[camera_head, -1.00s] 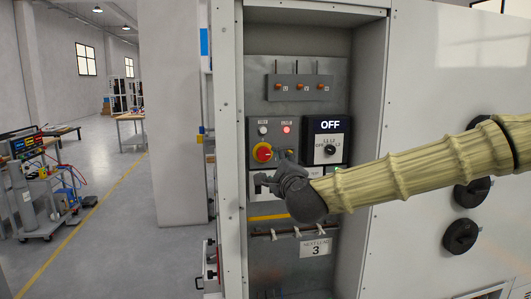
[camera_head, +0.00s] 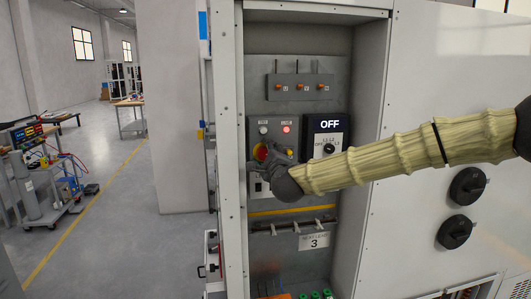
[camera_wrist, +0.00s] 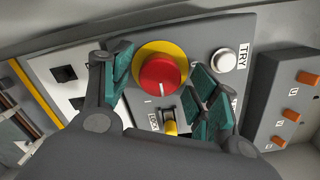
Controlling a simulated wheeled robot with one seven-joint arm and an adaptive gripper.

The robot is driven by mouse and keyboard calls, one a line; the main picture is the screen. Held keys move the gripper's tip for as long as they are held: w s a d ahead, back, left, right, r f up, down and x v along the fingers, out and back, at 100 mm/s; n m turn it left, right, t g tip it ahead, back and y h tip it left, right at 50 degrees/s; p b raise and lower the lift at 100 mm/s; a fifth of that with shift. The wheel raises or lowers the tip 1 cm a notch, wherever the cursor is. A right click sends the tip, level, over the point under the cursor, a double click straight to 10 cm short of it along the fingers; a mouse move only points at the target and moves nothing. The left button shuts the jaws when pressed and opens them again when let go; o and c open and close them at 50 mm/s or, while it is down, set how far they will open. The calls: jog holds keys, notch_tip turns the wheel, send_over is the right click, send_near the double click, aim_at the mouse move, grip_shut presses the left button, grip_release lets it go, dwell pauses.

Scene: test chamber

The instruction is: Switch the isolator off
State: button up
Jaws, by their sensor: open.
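The isolator is a red rotary knob (camera_wrist: 158,76) on a round yellow plate (camera_wrist: 176,45), set in a dark grey panel in the wrist view. A white mark shows on the knob's lower part there. In the head view the knob (camera_head: 259,152) is partly hidden by my gripper (camera_head: 270,159). In the wrist view my open gripper (camera_wrist: 162,78) has its green-padded fingers on either side of the knob. The fingers look apart from it, though the depth gap is hard to judge. Nothing is held.
A white button (camera_wrist: 224,60) labelled TRY is close to the right finger. A small yellow part (camera_wrist: 170,127) sits beside the knob. A red lamp (camera_head: 287,129) is lit. A selector panel (camera_head: 327,149) under an OFF display (camera_head: 330,124) is right. Cabinet walls (camera_head: 228,150) flank the recess.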

jog(key=c, duration=1)
jog(key=shift+n+b, duration=0.3)
jog(key=shift+b, duration=0.15)
jog(key=n+b, duration=0.2)
jog(key=shift+f+n+b, duration=0.1)
jog(key=shift+n+b, duration=0.3)
jog(key=n+b, duration=0.3)
jog(key=n, duration=0.2)
jog(key=shift+b, duration=0.3)
jog(key=n+b, duration=0.2)
jog(key=n, duration=0.2)
jog(key=shift+a+n+h, duration=0.1)
jog(key=shift+n+h, duration=0.2)
jog(key=shift+h, duration=0.1)
jog(key=shift+n+b, duration=1)
jog(key=shift+n, duration=1.2)
